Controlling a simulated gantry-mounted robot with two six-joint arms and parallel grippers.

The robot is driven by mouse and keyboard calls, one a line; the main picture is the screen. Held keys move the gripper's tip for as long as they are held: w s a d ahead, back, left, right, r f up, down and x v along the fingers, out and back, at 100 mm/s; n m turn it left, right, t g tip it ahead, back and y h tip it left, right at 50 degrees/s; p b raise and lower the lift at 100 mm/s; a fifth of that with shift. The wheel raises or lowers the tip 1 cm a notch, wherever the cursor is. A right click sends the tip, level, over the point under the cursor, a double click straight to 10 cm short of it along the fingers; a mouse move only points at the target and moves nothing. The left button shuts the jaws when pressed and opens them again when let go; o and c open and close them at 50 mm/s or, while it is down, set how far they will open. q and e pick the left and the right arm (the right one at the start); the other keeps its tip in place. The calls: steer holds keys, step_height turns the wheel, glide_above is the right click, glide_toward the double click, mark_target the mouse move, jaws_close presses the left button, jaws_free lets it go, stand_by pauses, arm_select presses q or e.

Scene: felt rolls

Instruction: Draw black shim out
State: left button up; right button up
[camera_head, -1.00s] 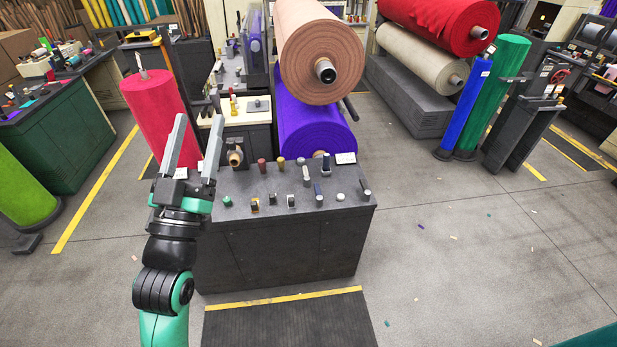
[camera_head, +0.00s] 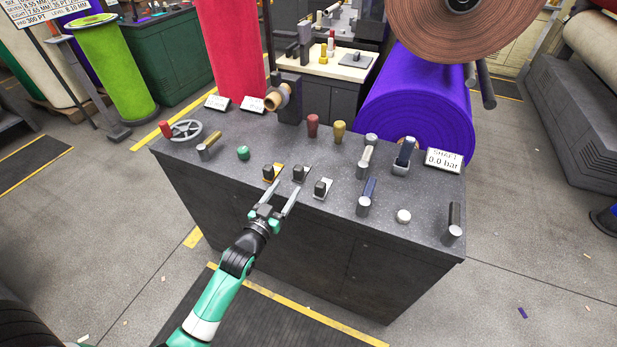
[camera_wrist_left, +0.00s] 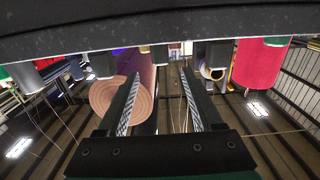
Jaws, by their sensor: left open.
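A dark strip (camera_head: 455,215) stands upright in a round metal base at the right front corner of the grey console (camera_head: 300,222). It looks like the black shim, but I cannot be sure. Small black blocks also sit on the console front: one on a yellow-edged plate (camera_head: 268,172), one beside it (camera_head: 299,174) and one on a pale plate (camera_head: 321,188). My left gripper (camera_head: 284,192) is open and empty at the front edge, close to these blocks and well left of the dark strip. The wrist view shows its two parted fingers (camera_wrist_left: 160,102). My right gripper is out of view.
Similar bases hold a blue strip (camera_head: 368,190) and a beige one (camera_head: 365,158). Red (camera_head: 312,125) and yellow (camera_head: 339,132) knobs, a handwheel (camera_head: 186,130) and a pressure display (camera_head: 444,158) crowd the top.

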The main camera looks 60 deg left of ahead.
mark_target(301, 166)
arm_select(q)
steer(key=shift+w+a, duration=0.4)
steer(key=shift+w, duration=0.15)
steer(key=shift+w+a+f, duration=0.1)
steer(key=shift+w+a, duration=0.15)
steer(key=shift+w, duration=0.05)
steer(key=b+x, duration=0.4)
steer(key=x, duration=0.5)
steer(key=shift+w+a, duration=0.2)
steer(key=shift+w, duration=0.05)
steer(key=shift+w+a, duration=0.2)
steer(key=shift+w, duration=0.05)
jaws_close()
steer(key=shift+d, duration=0.1)
